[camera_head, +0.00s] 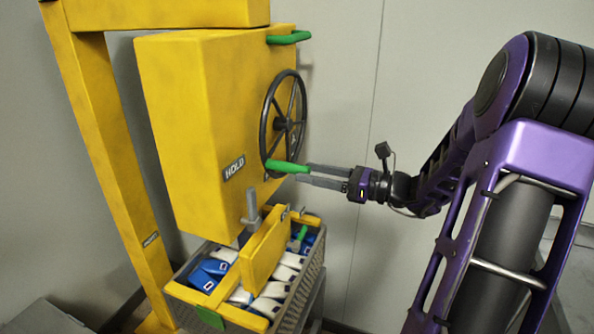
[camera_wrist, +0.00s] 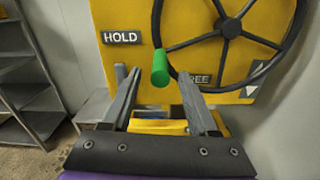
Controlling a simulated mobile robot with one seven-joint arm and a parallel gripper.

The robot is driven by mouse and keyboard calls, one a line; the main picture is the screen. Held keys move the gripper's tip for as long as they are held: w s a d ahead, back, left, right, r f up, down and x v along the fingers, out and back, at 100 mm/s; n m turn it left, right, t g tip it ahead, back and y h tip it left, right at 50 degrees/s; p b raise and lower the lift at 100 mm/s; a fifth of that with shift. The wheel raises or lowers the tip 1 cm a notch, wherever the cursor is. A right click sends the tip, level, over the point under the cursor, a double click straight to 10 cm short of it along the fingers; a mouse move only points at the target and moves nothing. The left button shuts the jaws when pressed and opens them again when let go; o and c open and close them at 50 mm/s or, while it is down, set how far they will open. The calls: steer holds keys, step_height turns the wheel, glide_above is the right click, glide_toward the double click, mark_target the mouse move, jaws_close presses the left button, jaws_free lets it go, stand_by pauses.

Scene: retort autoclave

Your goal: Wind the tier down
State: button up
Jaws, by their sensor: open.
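A black spoked handwheel (camera_head: 282,124) is on the side of a yellow box (camera_head: 180,110); it also shows in the wrist view (camera_wrist: 230,27). A green crank handle (camera_head: 288,166) sticks out from the wheel's lower rim. In the wrist view the handle (camera_wrist: 160,68) lies in line with the gap between my fingers. My gripper (camera_head: 309,174) is open, its fingertips close to the handle's end; I cannot tell if they overlap it. Below the box, a grey basket (camera_head: 196,297) holds blue and white pouches, with a yellow block (camera_head: 265,250) over them.
A HOLD label (camera_wrist: 122,37) is left of the wheel; another label, partly hidden, seems to read FREE (camera_wrist: 198,78). A second green handle (camera_head: 288,37) is at the box's top. A yellow post (camera_head: 110,150) stands left. Grey shelves (camera_wrist: 30,95) are at left in the wrist view.

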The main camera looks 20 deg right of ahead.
mark_target(297, 170)
steer(key=shift+x, duration=2)
jaws_close()
